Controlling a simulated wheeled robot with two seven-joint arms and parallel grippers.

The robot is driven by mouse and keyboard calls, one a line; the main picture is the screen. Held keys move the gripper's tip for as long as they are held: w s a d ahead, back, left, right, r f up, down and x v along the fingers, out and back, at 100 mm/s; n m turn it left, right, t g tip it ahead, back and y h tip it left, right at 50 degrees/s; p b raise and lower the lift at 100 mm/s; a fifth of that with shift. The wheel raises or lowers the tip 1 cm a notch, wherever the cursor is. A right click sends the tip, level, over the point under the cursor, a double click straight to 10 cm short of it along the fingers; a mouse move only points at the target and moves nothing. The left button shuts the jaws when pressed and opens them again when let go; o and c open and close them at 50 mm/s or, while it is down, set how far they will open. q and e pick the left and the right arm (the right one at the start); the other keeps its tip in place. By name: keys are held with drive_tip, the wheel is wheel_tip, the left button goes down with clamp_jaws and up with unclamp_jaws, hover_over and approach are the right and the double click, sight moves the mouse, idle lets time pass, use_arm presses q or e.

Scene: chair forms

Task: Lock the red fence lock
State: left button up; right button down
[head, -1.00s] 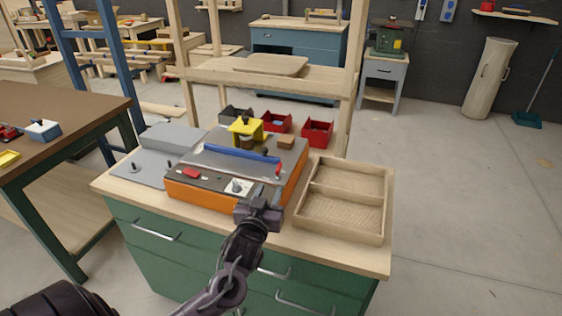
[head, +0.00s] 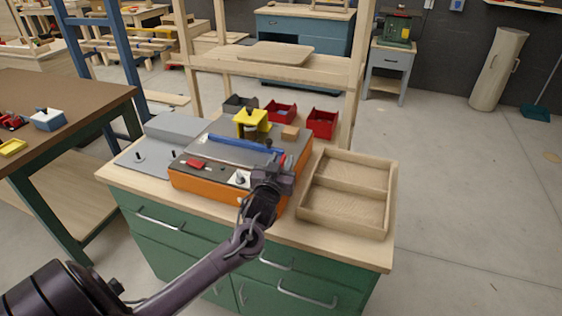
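The orange and grey bench machine (head: 205,185) stands on the green cabinet's wooden top, with a blue fence (head: 232,149) across its upper face. The red fence lock (head: 283,158) is at the fence's right end and shows only as a small red patch, mostly hidden behind my gripper. My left gripper (head: 276,170) is at the machine's front right, right in front of the lock. I cannot tell whether it touches the lock, and its fingers are too dark and small to show their opening. My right gripper is out of view.
A red switch (head: 194,163) and a white dial plate (head: 240,178) are on the machine's front panel. A yellow guard (head: 252,119) stands behind the fence. A divided wooden tray (head: 325,222) lies close on the right. Red bins (head: 322,124) and a wooden shelf frame are behind.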

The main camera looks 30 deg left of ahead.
use_arm(q)
clamp_jaws()
drive_tip(key=shift+a+m+h, duration=0.1)
drive_tip(key=shift+m+h, duration=0.2)
drive_tip(key=shift+h, duration=0.1)
drive_tip(key=shift+m+t+h+p, duration=0.3)
drive_tip(key=shift+h+p, duration=0.05)
drive_tip(key=shift+h, duration=0.15)
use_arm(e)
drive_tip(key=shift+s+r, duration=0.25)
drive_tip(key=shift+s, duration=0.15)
use_arm(q)
unclamp_jaws()
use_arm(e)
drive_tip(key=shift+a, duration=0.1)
use_arm(q)
drive_tip(key=shift+s, duration=0.1)
drive_tip(key=shift+s+f, duration=0.15)
drive_tip(key=shift+s, duration=0.15)
drive_tip(key=b+v, duration=0.1)
drive_tip(key=v, duration=0.6)
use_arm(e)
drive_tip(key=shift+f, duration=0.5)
